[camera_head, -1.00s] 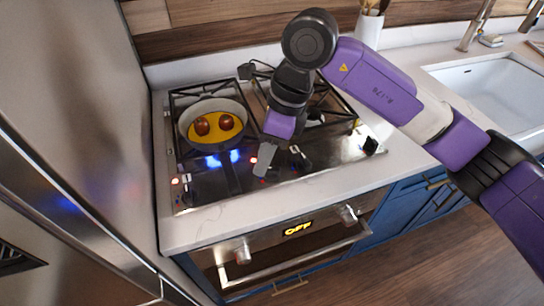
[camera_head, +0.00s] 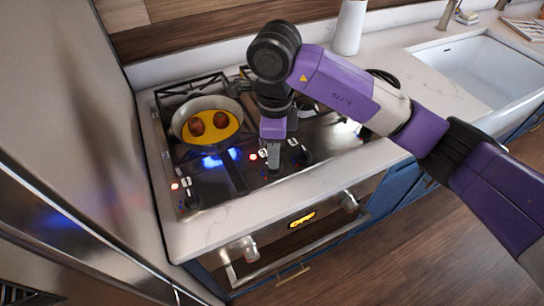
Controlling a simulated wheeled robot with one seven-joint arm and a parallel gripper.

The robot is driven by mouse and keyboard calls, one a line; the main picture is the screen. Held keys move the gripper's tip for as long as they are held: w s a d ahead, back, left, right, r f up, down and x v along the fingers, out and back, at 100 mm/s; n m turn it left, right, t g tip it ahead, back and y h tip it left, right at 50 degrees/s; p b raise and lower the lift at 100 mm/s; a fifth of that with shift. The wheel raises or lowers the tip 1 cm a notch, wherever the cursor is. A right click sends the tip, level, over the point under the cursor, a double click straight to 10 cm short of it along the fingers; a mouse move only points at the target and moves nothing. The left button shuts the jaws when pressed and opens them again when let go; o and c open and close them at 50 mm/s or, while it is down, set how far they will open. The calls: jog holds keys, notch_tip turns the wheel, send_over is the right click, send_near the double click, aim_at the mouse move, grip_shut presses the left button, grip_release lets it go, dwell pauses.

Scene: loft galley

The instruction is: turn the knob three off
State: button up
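The steel cooktop (camera_head: 212,193) has a row of dark knobs along its front edge. One knob (camera_head: 192,198) is at the left, and another knob (camera_head: 303,155) is just right of my gripper. My gripper (camera_head: 273,164) points down at the front of the cooktop, over or at a knob it mostly hides. I cannot tell whether it touches that knob or how far its fingers are apart. Red lights glow beside the left knob (camera_head: 174,186) and just left of my gripper (camera_head: 253,157). Which knob is number three is not readable.
An oven with a lit display (camera_head: 302,219) is below. A white sink (camera_head: 480,75) is at the right.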

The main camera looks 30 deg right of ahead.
jog(key=shift+f, duration=1.85)
grip_shut()
